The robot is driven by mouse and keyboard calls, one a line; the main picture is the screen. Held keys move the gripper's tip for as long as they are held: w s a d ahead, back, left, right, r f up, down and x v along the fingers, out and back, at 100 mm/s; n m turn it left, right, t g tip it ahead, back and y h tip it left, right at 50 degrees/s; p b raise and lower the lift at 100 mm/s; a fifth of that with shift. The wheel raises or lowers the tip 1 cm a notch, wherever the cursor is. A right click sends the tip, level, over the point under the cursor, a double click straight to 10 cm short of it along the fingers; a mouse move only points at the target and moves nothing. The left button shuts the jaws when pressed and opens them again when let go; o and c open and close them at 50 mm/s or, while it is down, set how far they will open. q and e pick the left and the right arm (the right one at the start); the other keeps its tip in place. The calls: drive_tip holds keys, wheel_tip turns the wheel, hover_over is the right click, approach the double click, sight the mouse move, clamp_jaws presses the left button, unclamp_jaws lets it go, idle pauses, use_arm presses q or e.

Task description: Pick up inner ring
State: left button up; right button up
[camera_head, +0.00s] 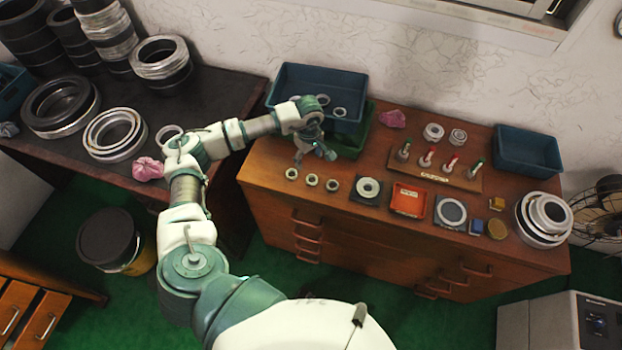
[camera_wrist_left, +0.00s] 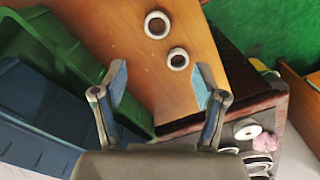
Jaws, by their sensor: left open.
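Three small pale rings lie in a row near the front edge of the wooden cabinet top: a left ring (camera_head: 291,173), a middle ring (camera_head: 312,180) and a right ring (camera_head: 332,185). The frames do not tell which one is the inner ring. My left gripper (camera_head: 314,157) is open and empty, above the cabinet just behind this row. In the left wrist view its fingers (camera_wrist_left: 160,85) are spread wide. Two rings show there, a nearer ring (camera_wrist_left: 178,59) and a farther ring (camera_wrist_left: 157,25), both beyond the fingertips and untouched. My right gripper is not in view.
A blue bin (camera_head: 290,78) with rings inside and a green bin (camera_head: 362,138) stand close behind my left gripper. A ring on a dark pad (camera_head: 368,188), an orange tray (camera_head: 408,200) and a tool rack (camera_head: 430,172) stand to the right.

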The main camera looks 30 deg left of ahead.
sight(312, 181)
use_arm(q)
drive_tip(key=f, duration=0.3)
drive_tip(key=f+p, duration=0.1)
drive_tip(key=f, duration=0.3)
drive_tip(key=d+f, duration=0.1)
drive_tip(key=f, duration=0.3)
drive_tip(key=shift+w+f, duration=0.1)
drive_tip(key=shift+f, duration=0.15)
drive_tip(key=c, duration=1.3)
